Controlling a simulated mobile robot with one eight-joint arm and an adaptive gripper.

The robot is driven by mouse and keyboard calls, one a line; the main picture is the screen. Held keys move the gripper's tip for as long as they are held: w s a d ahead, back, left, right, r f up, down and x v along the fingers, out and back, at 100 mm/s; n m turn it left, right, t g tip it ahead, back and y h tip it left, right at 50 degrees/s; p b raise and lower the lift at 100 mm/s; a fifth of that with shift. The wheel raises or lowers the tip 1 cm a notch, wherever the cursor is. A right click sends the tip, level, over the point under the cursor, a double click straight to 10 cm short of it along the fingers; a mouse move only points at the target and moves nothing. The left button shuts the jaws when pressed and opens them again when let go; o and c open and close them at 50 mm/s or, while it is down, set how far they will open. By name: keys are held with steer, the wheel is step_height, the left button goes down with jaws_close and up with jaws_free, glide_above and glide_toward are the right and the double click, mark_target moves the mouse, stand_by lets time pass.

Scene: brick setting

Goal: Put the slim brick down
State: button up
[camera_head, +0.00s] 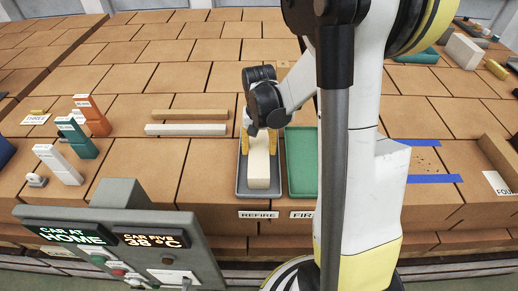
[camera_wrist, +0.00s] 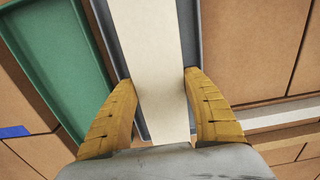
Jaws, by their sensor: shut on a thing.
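A slim cream brick (camera_head: 259,168) is between the yellow fingers of my gripper (camera_head: 259,143), which is shut on it. It lies lengthwise within the outline of the grey tray (camera_head: 243,186) labelled REFIRE. I cannot tell whether its underside touches the tray floor. In the wrist view the cream brick (camera_wrist: 152,60) runs between the two fingertips of my gripper (camera_wrist: 160,78), with the grey tray's edges showing on both sides. My wrist hides the brick's far end in the head view.
A green tray (camera_head: 301,165) stands right of the grey one, partly behind my arm. Two long slim pieces, one tan (camera_head: 190,115) and one whitish (camera_head: 200,130), lie to the left. Upright blocks (camera_head: 76,137) stand further left. A grey sign console (camera_head: 122,232) is at front left.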

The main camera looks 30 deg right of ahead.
mark_target(259, 148)
steer(key=shift+f, duration=0.2)
steer(key=o, duration=1.4)
steer(key=shift+r, duration=0.1)
steer(key=shift+r, duration=0.1)
step_height(259, 148, up, 12)
steer(key=f+p, duration=0.1)
steer(key=p, duration=0.1)
steer(key=s+a+r+n+t, duration=0.3)
steer(key=s+a, duration=0.2)
steer(key=a, duration=0.1)
steer(key=s+a+r+n+t, duration=0.3)
steer(key=s+a+r+t, duration=0.1)
steer(key=a, duration=0.3)
steer(key=shift+s+a+r+n, duration=0.25)
steer(key=shift+s+n, duration=0.15)
steer(key=shift+s, duration=0.5)
